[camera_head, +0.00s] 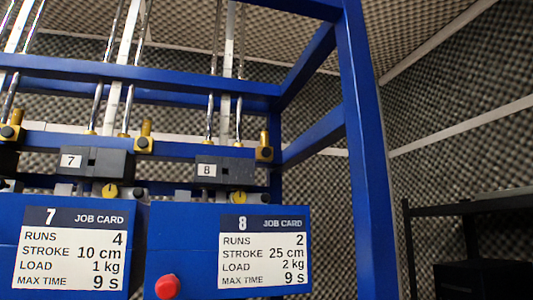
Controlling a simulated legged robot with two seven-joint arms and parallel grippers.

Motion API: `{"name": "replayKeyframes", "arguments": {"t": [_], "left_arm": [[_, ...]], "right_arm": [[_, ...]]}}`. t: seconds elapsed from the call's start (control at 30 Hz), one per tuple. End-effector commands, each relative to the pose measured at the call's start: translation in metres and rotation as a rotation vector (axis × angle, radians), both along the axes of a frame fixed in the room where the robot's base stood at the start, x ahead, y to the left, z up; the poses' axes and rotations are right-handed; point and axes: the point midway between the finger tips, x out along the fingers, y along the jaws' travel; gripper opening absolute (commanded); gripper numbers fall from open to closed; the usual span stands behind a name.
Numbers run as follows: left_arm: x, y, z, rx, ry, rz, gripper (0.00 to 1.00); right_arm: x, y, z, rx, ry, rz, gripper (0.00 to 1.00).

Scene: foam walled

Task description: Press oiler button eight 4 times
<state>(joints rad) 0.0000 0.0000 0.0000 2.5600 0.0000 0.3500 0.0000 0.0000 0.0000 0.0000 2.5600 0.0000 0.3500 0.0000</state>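Station eight has a black block with a white label "8" (207,170). Below it is a blue panel with the job card 8 (264,253), reading runs 2, stroke 25 cm, load 2 kg, max time 9 s. A red round button (168,287) is on that panel, left of the card, at the bottom edge. A brass fitting with a dark knob (264,152) stands right of the block. A yellow knob (238,197) is just above the card. No label shows which of these is the oiler button. Neither gripper is in view.
Station seven, with its label "7" (71,161) and job card 7 (71,248), is to the left. A blue frame post (365,150) stands right of station eight. A dark rack (470,210) is at the far right. Foam walls (455,130) surround the place.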

Motion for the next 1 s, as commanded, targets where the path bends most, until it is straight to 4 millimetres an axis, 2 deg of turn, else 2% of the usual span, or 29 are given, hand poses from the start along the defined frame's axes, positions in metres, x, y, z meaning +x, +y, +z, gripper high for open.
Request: {"name": "replayKeyframes", "arguments": {"t": [0.03,0.2,1.0], "left_arm": [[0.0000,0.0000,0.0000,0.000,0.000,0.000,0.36],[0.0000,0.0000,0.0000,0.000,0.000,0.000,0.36],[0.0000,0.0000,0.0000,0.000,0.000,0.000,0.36]], "right_arm": [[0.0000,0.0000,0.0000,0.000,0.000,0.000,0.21],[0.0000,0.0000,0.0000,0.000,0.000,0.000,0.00],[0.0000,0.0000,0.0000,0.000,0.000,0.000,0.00]]}}
